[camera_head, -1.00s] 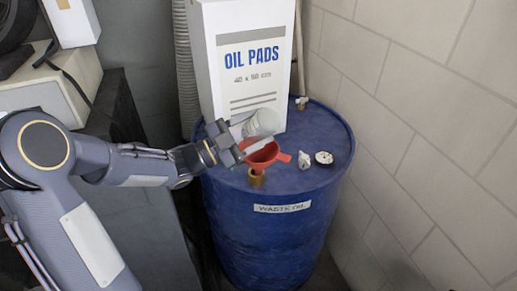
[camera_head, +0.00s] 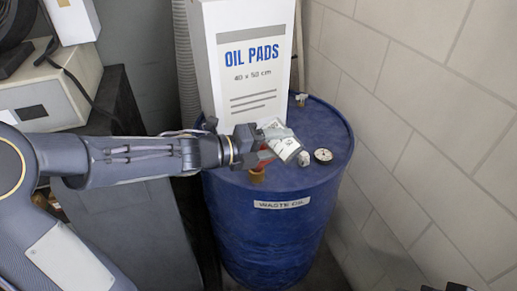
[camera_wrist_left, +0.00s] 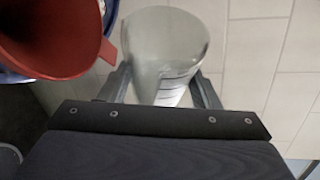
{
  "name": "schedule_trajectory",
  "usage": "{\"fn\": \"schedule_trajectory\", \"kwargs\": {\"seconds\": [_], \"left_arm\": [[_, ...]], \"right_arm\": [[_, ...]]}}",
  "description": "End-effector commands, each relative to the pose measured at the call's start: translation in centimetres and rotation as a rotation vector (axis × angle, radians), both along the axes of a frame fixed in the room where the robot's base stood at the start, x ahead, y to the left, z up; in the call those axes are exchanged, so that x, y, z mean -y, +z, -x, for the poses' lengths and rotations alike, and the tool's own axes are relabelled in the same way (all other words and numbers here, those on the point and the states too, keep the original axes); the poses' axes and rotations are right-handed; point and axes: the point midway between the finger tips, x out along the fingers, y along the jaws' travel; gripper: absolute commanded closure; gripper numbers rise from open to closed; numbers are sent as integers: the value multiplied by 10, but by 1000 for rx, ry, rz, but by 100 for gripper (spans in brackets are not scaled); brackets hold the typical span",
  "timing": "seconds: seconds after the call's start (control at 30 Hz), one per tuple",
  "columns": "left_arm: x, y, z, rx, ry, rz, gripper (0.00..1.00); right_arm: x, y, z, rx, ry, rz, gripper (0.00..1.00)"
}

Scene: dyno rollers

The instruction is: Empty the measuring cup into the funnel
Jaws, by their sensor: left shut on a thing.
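My left gripper (camera_head: 268,140) is shut on the clear measuring cup (camera_head: 286,150), above the blue drum's top. The cup is tilted in the head view. In the left wrist view the cup (camera_wrist_left: 165,45) sits between the two fingers (camera_wrist_left: 162,90), with dark graduation marks on its side. The red funnel (camera_wrist_left: 60,38) is beside the cup at upper left there, its wide mouth in view. In the head view the gripper and cup hide most of the funnel. I cannot tell how much is in the cup.
The blue waste oil drum (camera_head: 265,230) stands against the block wall (camera_head: 425,110). A white oil pads box (camera_head: 250,60) stands on its back part.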

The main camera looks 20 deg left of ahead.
Motion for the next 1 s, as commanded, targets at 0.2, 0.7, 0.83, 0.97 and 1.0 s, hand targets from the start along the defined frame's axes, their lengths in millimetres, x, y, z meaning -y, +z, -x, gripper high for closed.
{"fn": "schedule_trajectory", "kwargs": {"seconds": [0.2,0.7,0.83,0.97,1.0], "left_arm": [[5,5,3,195,-2,-312,68],[38,-1,22,545,-5,-899,68],[43,-4,25,598,-4,-988,68],[45,-6,26,628,-2,-1041,68],[46,-6,26,633,-3,-1050,68]], "right_arm": [[0,-12,0,0,0,0,71],[0,-35,0,0,0,0,71],[0,-39,0,0,0,0,71],[0,-42,0,0,0,0,71],[0,-42,0,1,0,0,71]]}}
